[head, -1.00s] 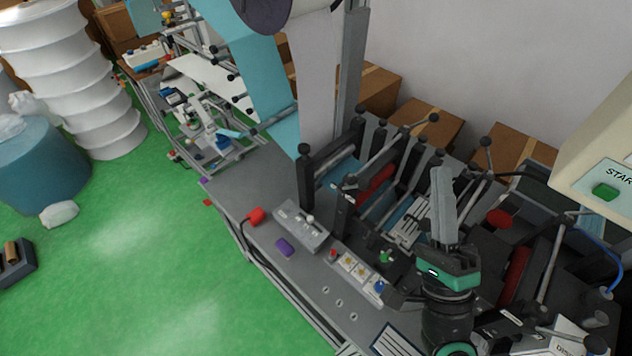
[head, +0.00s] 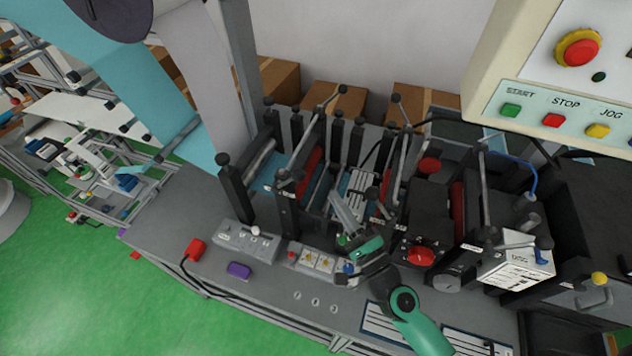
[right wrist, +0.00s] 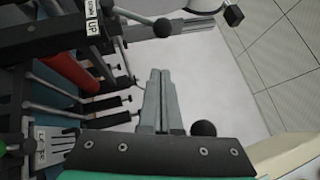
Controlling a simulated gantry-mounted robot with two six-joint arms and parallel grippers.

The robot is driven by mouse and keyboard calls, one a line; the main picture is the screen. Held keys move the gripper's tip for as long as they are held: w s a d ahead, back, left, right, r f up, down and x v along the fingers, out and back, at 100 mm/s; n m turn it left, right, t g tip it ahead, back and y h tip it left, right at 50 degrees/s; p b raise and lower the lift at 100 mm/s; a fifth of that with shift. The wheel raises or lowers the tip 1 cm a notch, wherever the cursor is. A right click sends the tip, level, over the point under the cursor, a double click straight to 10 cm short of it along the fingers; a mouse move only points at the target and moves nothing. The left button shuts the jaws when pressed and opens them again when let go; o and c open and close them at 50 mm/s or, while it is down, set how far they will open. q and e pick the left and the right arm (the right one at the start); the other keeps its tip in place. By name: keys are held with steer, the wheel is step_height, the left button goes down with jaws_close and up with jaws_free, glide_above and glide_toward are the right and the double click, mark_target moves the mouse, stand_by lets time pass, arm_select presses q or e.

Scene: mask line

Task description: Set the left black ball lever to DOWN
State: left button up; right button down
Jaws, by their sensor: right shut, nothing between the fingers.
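Several metal levers with black ball ends stand on the machine. The leftmost long one (head: 342,90) slants up and to the right in the head view. Another black ball lever (head: 397,98) stands to its right. In the right wrist view, a black ball (right wrist: 163,28) on a rod shows beyond the fingers, near a white "UP" label (right wrist: 92,28); I cannot tell which lever it belongs to. My right gripper (head: 336,197) is shut and empty, in front of the machine's middle; its fingers also show in the wrist view (right wrist: 160,75), apart from that ball. My left gripper is out of view.
A switch box (head: 247,240), a red block (head: 195,250) and a purple block (head: 239,270) lie along the bench front. A control panel (head: 555,110) hangs at upper right. Dark posts and red rollers crowd the machine around the levers.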

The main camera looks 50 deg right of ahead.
steer(key=w, duration=0.1)
steer(key=w+a+r, duration=0.1)
steer(key=w, duration=0.1)
steer(key=w+p, duration=0.1)
steer(key=w, duration=0.1)
steer(key=shift+w+a+r, duration=0.15)
steer(key=shift+r, duration=0.2)
